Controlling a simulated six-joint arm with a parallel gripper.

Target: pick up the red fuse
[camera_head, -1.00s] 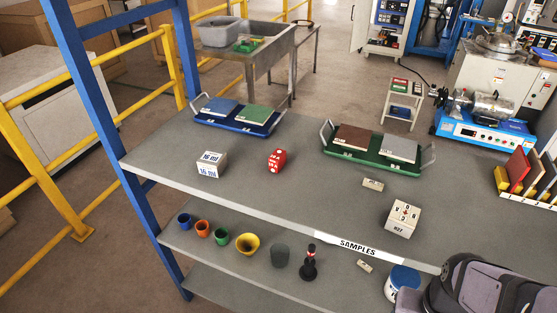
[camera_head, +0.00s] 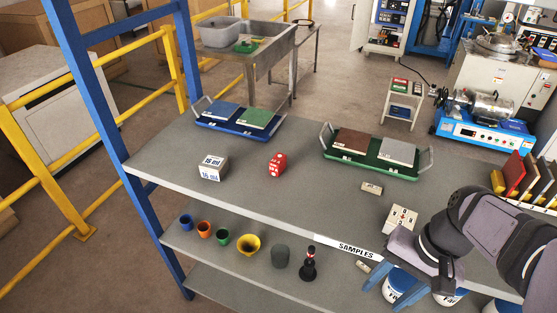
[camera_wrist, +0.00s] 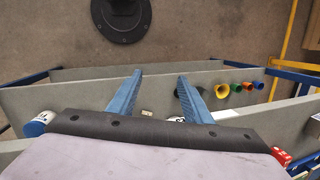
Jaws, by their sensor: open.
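The red fuse (camera_head: 277,164) is a small red block with white markings. It stands on the grey top shelf (camera_head: 320,185), left of the middle, in the head view. What looks like the same red block shows in the wrist view (camera_wrist: 281,156) at the lower right edge, partly cut off. My gripper (camera_head: 382,298) is at the right front of the shelf, near its front edge, well to the right of the fuse. Its two blue fingers are apart with nothing between them, as the wrist view also shows (camera_wrist: 159,76).
A white labelled block (camera_head: 213,167) stands left of the fuse; another (camera_head: 401,218) is near my arm. A blue tray (camera_head: 238,127) and a green tray (camera_head: 370,173) hold tiles behind. Cups and a dark bottle (camera_head: 308,264) are on the lower shelf. The shelf around the fuse is clear.

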